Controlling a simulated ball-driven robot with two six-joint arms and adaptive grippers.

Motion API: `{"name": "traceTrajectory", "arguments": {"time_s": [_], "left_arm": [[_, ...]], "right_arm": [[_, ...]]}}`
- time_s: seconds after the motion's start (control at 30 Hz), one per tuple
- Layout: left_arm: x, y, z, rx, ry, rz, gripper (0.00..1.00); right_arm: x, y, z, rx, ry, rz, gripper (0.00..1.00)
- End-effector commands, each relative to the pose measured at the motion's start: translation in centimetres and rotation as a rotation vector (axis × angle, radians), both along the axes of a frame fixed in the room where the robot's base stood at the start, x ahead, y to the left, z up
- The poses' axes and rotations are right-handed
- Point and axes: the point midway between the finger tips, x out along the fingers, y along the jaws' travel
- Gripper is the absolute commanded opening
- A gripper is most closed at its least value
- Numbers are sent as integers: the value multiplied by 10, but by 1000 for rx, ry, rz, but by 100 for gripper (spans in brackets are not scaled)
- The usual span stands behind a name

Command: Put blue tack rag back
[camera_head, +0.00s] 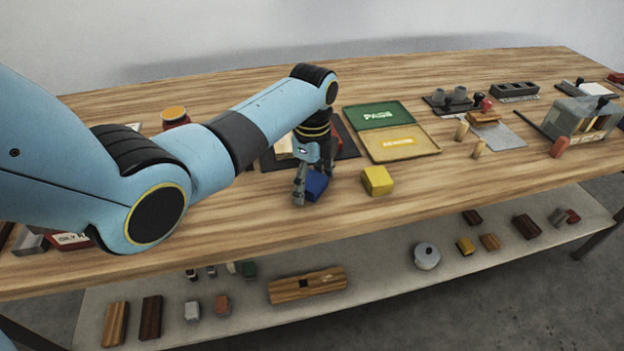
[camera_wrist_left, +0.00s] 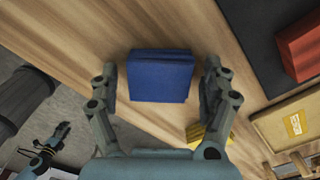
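The blue tack rag (camera_head: 317,187), a folded dark blue block, lies on the wooden table near its front edge. It also shows between the fingers in the left wrist view (camera_wrist_left: 160,78). My left gripper (camera_head: 314,190) points down over it, open, with one finger on each side. In the left wrist view a narrow gap shows between the rag and each finger of the left gripper (camera_wrist_left: 160,86). A second gripper, seemingly my right one (camera_wrist_left: 46,146), shows small at the lower left of that view; its finger state is unclear.
A yellow block (camera_head: 377,181) stands just right of the rag. A dark mat (camera_head: 348,146) lies behind the gripper, partly hidden by my arm. A green and yellow panel pair (camera_head: 380,116) lies behind right. A lower shelf (camera_head: 380,292) holds several blocks.

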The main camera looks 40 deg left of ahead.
Motion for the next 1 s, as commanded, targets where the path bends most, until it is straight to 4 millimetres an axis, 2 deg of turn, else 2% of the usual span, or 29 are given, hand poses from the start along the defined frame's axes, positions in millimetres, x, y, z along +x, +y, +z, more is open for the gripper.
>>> {"name": "traceTrajectory", "arguments": {"time_s": [0.27,0.37,0.73,0.83,1.0], "left_arm": [[0,0,5,0,0,0,81],[1,0,19,0,-2,0,81],[1,0,98,0,-4,0,81],[1,0,112,0,-2,0,81],[1,0,123,0,0,0,81]], "right_arm": [[0,3,1,3,1,-1,40],[0,3,3,3,1,-1,40],[-1,2,4,3,2,-1,40],[-1,2,4,2,2,-1,40],[-1,0,3,0,2,0,40]]}}
